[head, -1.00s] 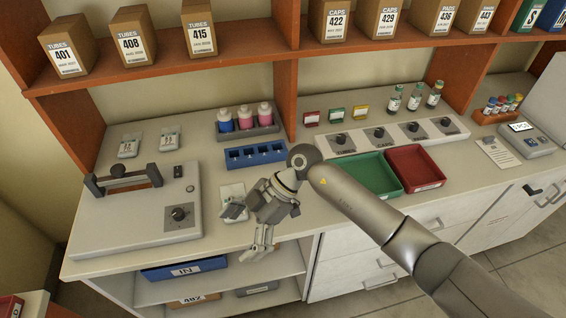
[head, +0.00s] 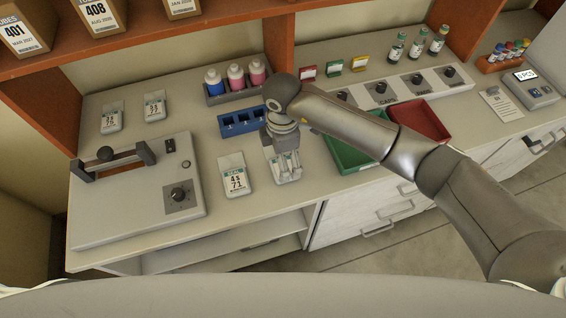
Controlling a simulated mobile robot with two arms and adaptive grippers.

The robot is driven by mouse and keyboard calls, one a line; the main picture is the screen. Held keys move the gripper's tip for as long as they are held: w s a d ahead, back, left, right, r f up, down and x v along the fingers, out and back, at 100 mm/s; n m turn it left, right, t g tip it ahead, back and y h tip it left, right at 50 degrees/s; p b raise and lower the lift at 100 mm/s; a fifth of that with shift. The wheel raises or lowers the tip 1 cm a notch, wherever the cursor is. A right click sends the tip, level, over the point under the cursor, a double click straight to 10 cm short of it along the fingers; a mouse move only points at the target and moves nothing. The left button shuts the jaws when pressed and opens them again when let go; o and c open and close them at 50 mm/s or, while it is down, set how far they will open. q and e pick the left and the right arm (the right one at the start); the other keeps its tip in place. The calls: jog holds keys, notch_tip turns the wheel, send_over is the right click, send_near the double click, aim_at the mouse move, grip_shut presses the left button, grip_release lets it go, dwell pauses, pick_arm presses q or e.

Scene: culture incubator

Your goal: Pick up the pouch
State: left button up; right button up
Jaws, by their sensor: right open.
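A white pouch (head: 235,176) with a printed number label lies flat near the front edge of the counter, in the middle of the head view. Two similar pouches, one at the far left (head: 111,118) and one beside it (head: 154,107), lie behind the heater-like device. My right gripper (head: 286,178) is open and points down over the counter, just to the right of the front pouch and apart from it. The gripper hides the counter directly under it. My left gripper is not in view.
A grey device with a black handle (head: 138,190) stands left of the front pouch. A blue rack (head: 240,122) and a bottle holder (head: 238,92) are behind. Green (head: 346,158) and red (head: 424,122) trays are to the right. A shelf with boxes overhangs the back.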

jog(key=f, duration=0.1)
jog(key=f+p, duration=0.1)
jog(key=f, duration=0.1)
jog(key=shift+s+d+f, duration=0.15)
jog(key=shift+d+f, duration=0.05)
jog(key=shift+d, duration=0.05)
jog(key=shift+f, duration=0.25)
jog(key=shift+a+f, duration=0.1)
jog(key=shift+f, duration=0.05)
jog(key=shift+c, duration=0.2)
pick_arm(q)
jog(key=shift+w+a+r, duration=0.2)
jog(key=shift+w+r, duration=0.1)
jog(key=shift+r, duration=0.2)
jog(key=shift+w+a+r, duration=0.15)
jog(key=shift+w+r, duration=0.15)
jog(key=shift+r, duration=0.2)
pick_arm(e)
jog(key=c, duration=1.1)
jog(key=shift+o, duration=0.2)
